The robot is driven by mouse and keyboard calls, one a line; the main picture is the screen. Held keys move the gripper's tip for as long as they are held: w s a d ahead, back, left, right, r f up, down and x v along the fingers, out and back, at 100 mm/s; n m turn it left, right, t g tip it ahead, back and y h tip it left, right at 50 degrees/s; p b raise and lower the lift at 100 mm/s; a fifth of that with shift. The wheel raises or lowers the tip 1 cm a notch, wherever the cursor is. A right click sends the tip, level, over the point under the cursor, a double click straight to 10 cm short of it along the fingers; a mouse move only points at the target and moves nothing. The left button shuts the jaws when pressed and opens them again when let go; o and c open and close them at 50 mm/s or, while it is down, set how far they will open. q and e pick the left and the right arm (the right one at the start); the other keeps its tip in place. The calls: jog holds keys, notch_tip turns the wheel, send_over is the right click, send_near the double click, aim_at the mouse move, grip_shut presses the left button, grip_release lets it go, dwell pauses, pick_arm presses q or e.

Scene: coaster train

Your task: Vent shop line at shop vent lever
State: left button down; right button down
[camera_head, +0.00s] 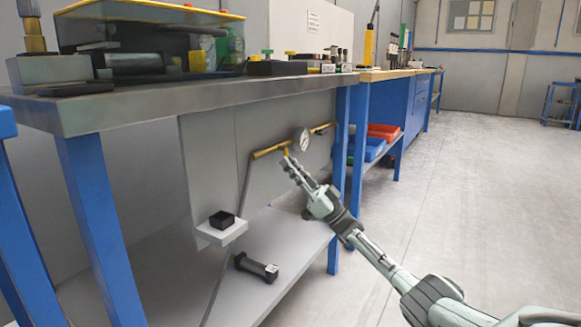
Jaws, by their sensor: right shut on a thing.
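A brass line (266,152) runs along the grey panel under the workbench. A round white-faced gauge (301,140) sits on this line. The shop vent lever (286,151) is a small brass part hanging down from the line, left of the gauge, and is mostly hidden by my gripper. My right gripper (289,160) reaches in from the lower right and is shut on the lever, its fingertips just below the line. The lever's exact angle is too small to tell. My left gripper is out of view.
The grey workbench top (190,97) overhangs the line, with blue legs (100,220) around it. A small shelf with a black block (222,219) juts below the panel. A black cylindrical part (256,268) lies on the lower shelf. The floor to the right is clear.

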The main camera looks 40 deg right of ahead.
jog(key=shift+w, duration=0.1)
jog(key=c, duration=1.6)
grip_release()
jog(key=v, duration=1.2)
